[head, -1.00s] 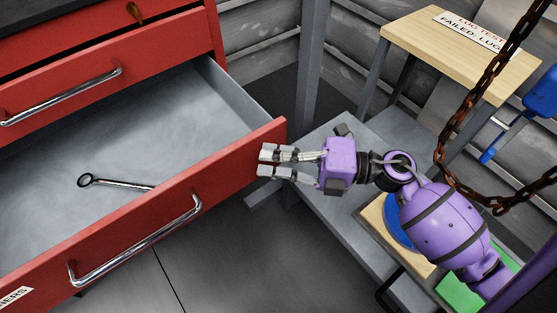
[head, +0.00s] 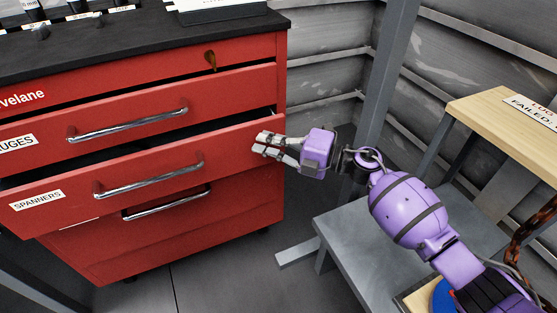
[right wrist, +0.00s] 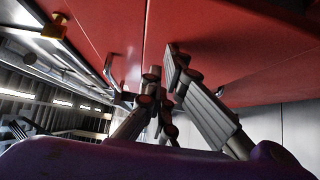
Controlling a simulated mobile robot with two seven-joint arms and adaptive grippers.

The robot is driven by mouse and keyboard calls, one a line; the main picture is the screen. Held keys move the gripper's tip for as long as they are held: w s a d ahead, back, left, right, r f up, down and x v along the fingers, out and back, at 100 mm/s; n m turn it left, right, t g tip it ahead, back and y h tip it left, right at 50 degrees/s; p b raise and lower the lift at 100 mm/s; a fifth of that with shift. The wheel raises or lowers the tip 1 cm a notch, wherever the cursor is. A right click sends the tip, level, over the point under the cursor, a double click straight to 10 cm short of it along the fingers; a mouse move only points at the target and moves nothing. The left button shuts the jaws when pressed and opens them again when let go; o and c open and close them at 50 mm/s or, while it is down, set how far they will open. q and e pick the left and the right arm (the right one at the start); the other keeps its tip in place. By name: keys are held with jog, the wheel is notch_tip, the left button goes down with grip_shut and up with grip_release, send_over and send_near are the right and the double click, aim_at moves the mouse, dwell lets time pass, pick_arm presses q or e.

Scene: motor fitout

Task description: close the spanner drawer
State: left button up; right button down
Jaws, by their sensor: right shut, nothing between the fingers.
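The spanner drawer (head: 150,170), red with a chrome bar handle and a SPANNERS label, stands a little way out of the red cabinet. A narrow dark gap shows above its front, and its inside and the spanner are hidden. My right gripper (head: 262,143) is shut and empty, with its fingertips at the right end of the drawer front. They look in contact with it or very close. In the right wrist view, the gripper fingers (right wrist: 163,85) are in front of red panels. My left gripper is not in view.
The gauges drawer (head: 130,105) above has a dark gap over its front. A small brown key-like piece (head: 211,60) is on the top drawer. A grey bench (head: 400,230) and a wooden-topped stand (head: 500,110) are at the right. Floor before the cabinet is clear.

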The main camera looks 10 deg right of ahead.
aim_at(265, 128)
jog(key=w, duration=0.1)
jog(key=w+a, duration=0.1)
jog(key=w, duration=0.1)
jog(key=w+b, duration=0.1)
jog(key=w, duration=0.1)
jog(key=shift+w+a+r, duration=0.1)
jog(key=shift+w+a, duration=0.05)
jog(key=shift+a, duration=0.15)
jog(key=shift+r, duration=0.1)
